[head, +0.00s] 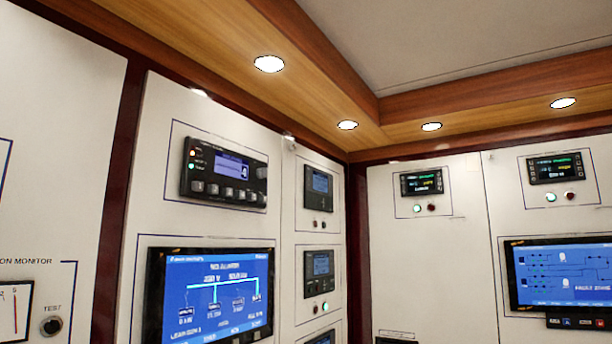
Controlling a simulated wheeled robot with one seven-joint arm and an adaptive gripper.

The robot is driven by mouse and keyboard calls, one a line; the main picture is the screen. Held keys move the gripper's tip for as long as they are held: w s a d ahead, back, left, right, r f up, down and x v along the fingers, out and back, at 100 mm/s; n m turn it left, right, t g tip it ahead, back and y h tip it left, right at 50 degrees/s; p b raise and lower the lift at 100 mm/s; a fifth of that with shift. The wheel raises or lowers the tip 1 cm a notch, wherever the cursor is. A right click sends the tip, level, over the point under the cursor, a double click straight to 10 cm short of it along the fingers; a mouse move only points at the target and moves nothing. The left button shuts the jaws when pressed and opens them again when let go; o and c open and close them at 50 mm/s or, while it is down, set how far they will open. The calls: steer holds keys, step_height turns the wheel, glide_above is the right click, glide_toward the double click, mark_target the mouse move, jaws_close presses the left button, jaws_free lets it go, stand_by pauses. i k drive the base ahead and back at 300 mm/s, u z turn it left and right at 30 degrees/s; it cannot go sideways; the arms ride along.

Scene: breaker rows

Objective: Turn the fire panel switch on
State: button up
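No switch labelled for the fire panel can be made out in the head view. The only round knob that shows clearly is a black one marked TEST (52,326), at the lower left beside a part-seen dial. A black control unit (225,175) with a small display and a row of buttons sits on the left wall. My gripper is not in view.
White panel walls meet in a corner. A large blue screen (211,296) is on the left wall and another (561,272) on the right wall. Small displays (319,182) (421,182) (555,167) have buttons below. Wood trim with round lights runs along the ceiling.

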mark_target(263, 172)
steer(key=z, duration=2)
steer(key=i, duration=1)
steer(key=u, duration=2.5)
